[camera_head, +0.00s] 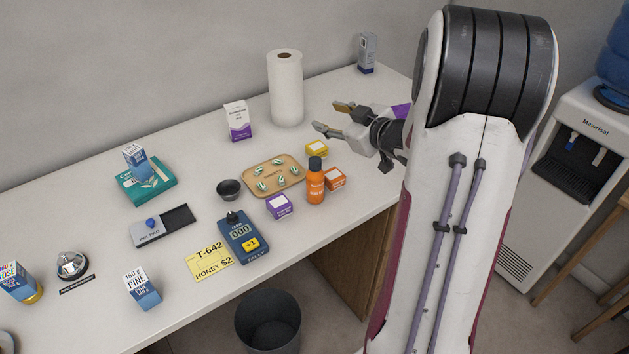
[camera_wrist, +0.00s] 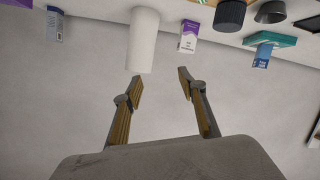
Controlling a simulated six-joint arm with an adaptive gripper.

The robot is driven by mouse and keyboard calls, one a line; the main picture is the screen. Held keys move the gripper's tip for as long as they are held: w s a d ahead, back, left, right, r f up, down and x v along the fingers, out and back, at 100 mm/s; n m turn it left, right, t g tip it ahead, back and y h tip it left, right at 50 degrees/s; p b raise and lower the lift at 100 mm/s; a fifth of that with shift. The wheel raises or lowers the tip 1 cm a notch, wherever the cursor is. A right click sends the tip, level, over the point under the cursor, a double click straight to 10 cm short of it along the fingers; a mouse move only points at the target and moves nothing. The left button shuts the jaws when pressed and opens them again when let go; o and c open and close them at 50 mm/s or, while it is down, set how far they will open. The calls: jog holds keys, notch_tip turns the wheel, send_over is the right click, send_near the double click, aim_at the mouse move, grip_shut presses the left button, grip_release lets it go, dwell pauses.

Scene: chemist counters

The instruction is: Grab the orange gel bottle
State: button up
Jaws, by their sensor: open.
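The orange gel bottle (camera_head: 315,184) stands upright on the white counter, with a black cap and an orange label. It is near the counter's front edge. My gripper (camera_head: 328,117) is open and empty, up and behind the bottle in the head view, near the paper roll. In the wrist view my gripper (camera_wrist: 158,78) has its two fingers spread apart with nothing between them.
An orange box (camera_head: 335,179), a purple box (camera_head: 279,207) and a yellow box (camera_head: 317,148) stand close around the bottle. A tan tray (camera_head: 247,180) lies to its left. The paper roll (camera_head: 286,90) stands behind. A blue counter device (camera_head: 243,238) is front left.

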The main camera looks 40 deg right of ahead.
jog(key=s+f+t+y, duration=0.1)
jog(key=s+f+y, duration=0.3)
jog(key=f, duration=0.1)
jog(key=n+y, duration=0.1)
jog(key=y, duration=0.4)
send_near(321, 172)
notch_tip(321, 172, up, 2)
jog(key=w+a, duration=0.1)
jog(key=w, duration=0.1)
jog(key=shift+s+a+r, duration=0.15)
jog(key=shift+a+r, duration=0.05)
jog(key=shift+a, duration=0.1)
jog(key=shift+x, duration=1.3)
jog(key=shift+d+x, duration=0.15)
jog(key=shift+x, duration=1.15)
jog(key=shift+d+x, duration=0.15)
jog(key=shift+x, duration=1.15)
grip_shut()
